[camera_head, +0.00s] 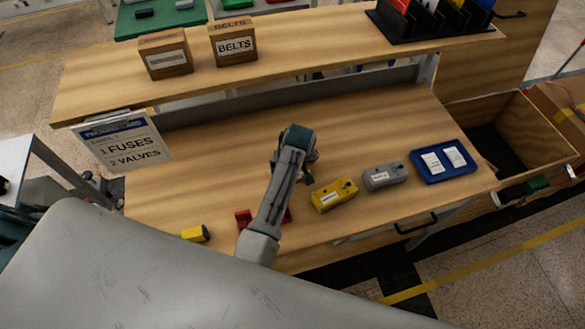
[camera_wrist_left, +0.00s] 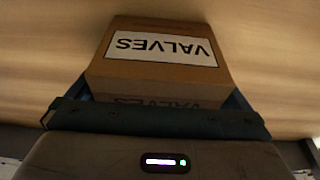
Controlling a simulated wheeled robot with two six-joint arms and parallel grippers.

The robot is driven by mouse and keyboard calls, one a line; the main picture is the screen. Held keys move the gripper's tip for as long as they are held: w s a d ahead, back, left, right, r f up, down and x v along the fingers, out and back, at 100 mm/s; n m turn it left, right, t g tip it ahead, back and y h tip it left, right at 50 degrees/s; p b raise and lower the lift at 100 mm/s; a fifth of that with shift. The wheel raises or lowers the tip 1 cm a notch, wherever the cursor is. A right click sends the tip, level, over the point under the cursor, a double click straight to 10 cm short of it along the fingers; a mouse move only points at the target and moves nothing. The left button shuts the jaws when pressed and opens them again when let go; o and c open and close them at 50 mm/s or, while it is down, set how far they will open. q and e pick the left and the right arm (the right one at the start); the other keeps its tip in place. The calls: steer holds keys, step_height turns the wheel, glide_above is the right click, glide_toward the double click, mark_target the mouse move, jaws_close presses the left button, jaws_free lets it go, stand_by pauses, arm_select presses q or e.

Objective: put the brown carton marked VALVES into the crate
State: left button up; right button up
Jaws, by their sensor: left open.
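The brown carton marked VALVES (camera_wrist_left: 160,72) fills the middle of the left wrist view, on a wooden surface. Its white label reads upside down there. My left gripper (camera_wrist_left: 160,98) is open, with its dark fingers at the carton's two sides; I cannot tell whether they touch it. In the head view an arm of mine reaches over the bench; its fingers are unclear, and I make out no VALVES lettering on a carton. An open wooden box, perhaps the crate (camera_head: 547,128), stands at the bench's right end. My right gripper is not identifiable.
On the shelf stand a BELTS carton (camera_head: 233,42) and a carton with an unreadable label (camera_head: 165,56). A card (camera_head: 124,146) lists FUSES and VALVES. The bench holds a yellow block (camera_head: 334,196), a grey block (camera_head: 385,177) and a blue tray (camera_head: 463,174).

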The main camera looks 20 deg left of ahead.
arm_select(q)
steer(key=shift+f, duration=0.15)
steer(key=shift+d, duration=0.1)
steer(key=shift+s+d+r, duration=0.1)
steer(key=shift+s+r, duration=0.05)
steer(key=shift+r, duration=0.1)
steer(key=shift+c, duration=0.2)
steer(key=shift+s+r, duration=0.1)
steer(key=shift+s, duration=0.05)
steer(key=c, duration=0.9)
arm_select(e)
steer(key=shift+s+d, duration=0.2)
steer(key=shift+d, duration=0.4)
